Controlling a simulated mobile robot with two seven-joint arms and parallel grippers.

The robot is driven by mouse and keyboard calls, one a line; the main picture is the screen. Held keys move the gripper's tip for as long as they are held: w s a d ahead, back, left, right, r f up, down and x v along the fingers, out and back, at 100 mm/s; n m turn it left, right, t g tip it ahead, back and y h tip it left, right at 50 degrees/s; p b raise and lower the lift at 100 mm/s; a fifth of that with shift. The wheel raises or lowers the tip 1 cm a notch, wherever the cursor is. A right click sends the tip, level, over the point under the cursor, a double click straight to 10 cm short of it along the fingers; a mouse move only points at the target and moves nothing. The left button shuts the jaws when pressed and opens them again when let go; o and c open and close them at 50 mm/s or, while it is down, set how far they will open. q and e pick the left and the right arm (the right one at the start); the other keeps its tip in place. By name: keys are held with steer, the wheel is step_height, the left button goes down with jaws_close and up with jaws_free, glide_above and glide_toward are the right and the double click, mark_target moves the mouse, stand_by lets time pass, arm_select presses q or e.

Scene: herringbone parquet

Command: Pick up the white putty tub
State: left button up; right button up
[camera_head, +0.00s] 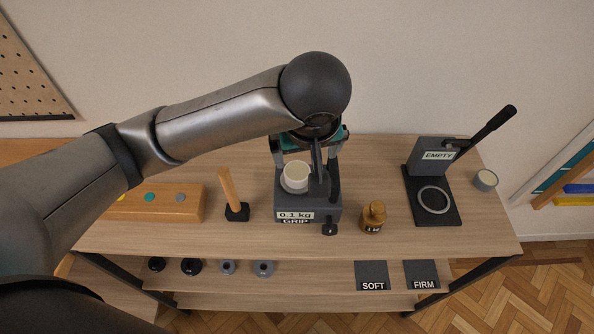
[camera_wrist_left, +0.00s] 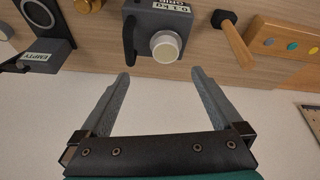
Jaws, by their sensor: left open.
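The white putty tub (camera_head: 295,175) is a small white cylinder with a pale top. It stands upright on a dark grey device labelled "0.1 kg" and "GRIP" (camera_head: 306,207). My left gripper (camera_head: 307,166) is over the device, partly hidden by its own wrist. In the left wrist view, my left gripper (camera_wrist_left: 160,75) is open, with nothing between its fingers. There the tub (camera_wrist_left: 165,46) shows just beyond the fingertips, between their lines. I cannot tell the exact height gap. My right gripper is out of view.
A wooden-handled mallet (camera_head: 233,196) stands left of the device, and a brass weight (camera_head: 373,216) right of it. A lever press labelled "EMPTY" (camera_head: 432,180) and a small grey cup (camera_head: 485,181) are farther right. A wooden block with coloured dots (camera_head: 165,205) lies left.

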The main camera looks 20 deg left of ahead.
arm_select(q)
steer(key=b, duration=0.4)
glide_toward(297, 172)
steer(key=f, duration=0.1)
steer(key=w+f, duration=0.1)
steer(key=f, duration=0.1)
steer(key=shift+d, duration=0.2)
steer(key=shift+a+b+x, duration=0.15)
steer(key=shift+a+x, duration=0.05)
steer(key=shift+x, duration=1.2)
steer(key=shift+a+b+x, duration=0.15)
steer(key=shift+x, duration=1.25)
steer(key=shift+w+r, duration=0.1)
steer(key=shift+c, duration=0.2)
steer(key=c, duration=1.3)
